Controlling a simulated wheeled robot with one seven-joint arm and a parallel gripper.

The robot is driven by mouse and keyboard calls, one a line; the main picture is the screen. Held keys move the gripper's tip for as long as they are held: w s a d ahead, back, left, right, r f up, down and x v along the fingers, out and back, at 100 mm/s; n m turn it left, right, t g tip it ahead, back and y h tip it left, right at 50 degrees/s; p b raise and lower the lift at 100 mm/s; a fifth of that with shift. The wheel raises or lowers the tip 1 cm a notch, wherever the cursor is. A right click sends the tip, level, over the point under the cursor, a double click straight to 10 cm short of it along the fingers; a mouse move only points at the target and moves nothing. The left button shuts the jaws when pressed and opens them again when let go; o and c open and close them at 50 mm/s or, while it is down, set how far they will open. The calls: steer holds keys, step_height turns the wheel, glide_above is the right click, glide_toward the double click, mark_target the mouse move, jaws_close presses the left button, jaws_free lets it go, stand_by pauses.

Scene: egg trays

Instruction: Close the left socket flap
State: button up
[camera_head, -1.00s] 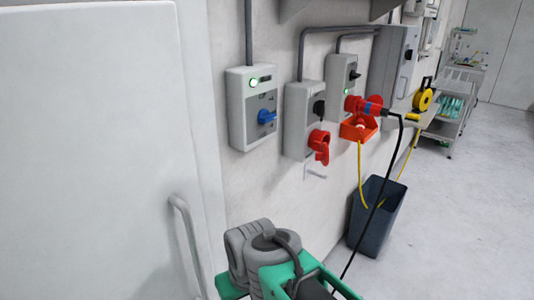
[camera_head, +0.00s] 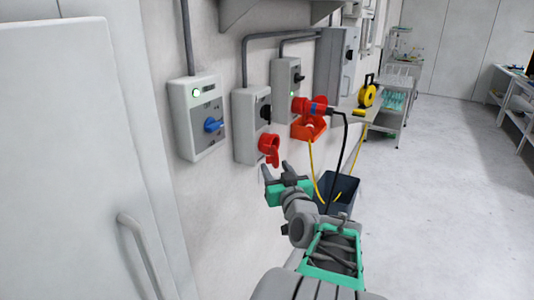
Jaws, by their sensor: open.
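The left red socket (camera_head: 264,143) is on the lower front of a grey switch box. Its red flap (camera_head: 273,157) stands out from the socket and hangs open. My gripper (camera_head: 275,168) is open and empty, just below and slightly right of the flap. A small gap seems to show between the fingertips and the flap, but I cannot tell the depth. The right red socket (camera_head: 299,104) holds a plug (camera_head: 318,109) with a black cable.
A grey box with a blue knob (camera_head: 212,125) is on the wall to the left. A red bin (camera_head: 308,130) is below the right socket. A dark waste bin (camera_head: 342,190) stands behind my arm. The floor at right is clear.

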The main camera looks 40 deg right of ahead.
mark_target(269, 159)
steer(key=p+x, duration=0.2)
steer(key=x, duration=0.7)
steer(key=shift+c, duration=0.4)
steer(key=shift+d+f, duration=0.1)
steer(key=c, duration=0.9)
jaws_close()
steer(key=shift+w+f, duration=0.1)
